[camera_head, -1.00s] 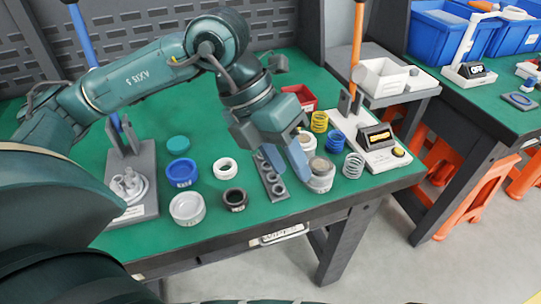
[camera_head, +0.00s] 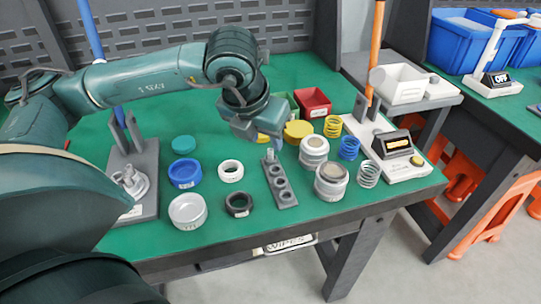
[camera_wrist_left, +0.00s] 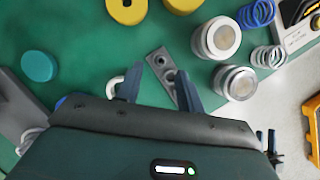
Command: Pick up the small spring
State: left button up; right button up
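Three coil springs stand at the right of the green table: a yellow one (camera_head: 333,126), a blue one (camera_head: 349,148) and a silver one (camera_head: 368,174). The blue spring (camera_wrist_left: 257,14) and silver spring (camera_wrist_left: 268,56) also show in the left wrist view; I cannot tell which is the small spring. A grey block with holes (camera_head: 281,186) lies left of them, with a small upright piece (camera_head: 270,156) at its far end, too small to identify. My left gripper (camera_head: 262,140) is above that end. In the left wrist view its fingers (camera_wrist_left: 160,80) are apart, with the block (camera_wrist_left: 158,58) below. My right gripper is out of view.
Two metal-banded cylinders (camera_head: 330,182) stand between block and springs. A red bin (camera_head: 313,103) is behind; the test stand (camera_head: 405,165) is right.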

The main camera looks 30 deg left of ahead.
aim_at(270, 150)
pick_arm(q)
jog(key=x, duration=0.4)
jog(key=shift+d+f, duration=0.1)
jog(key=shift+f, duration=0.05)
jog(key=shift+c, duration=0.4)
grip_shut()
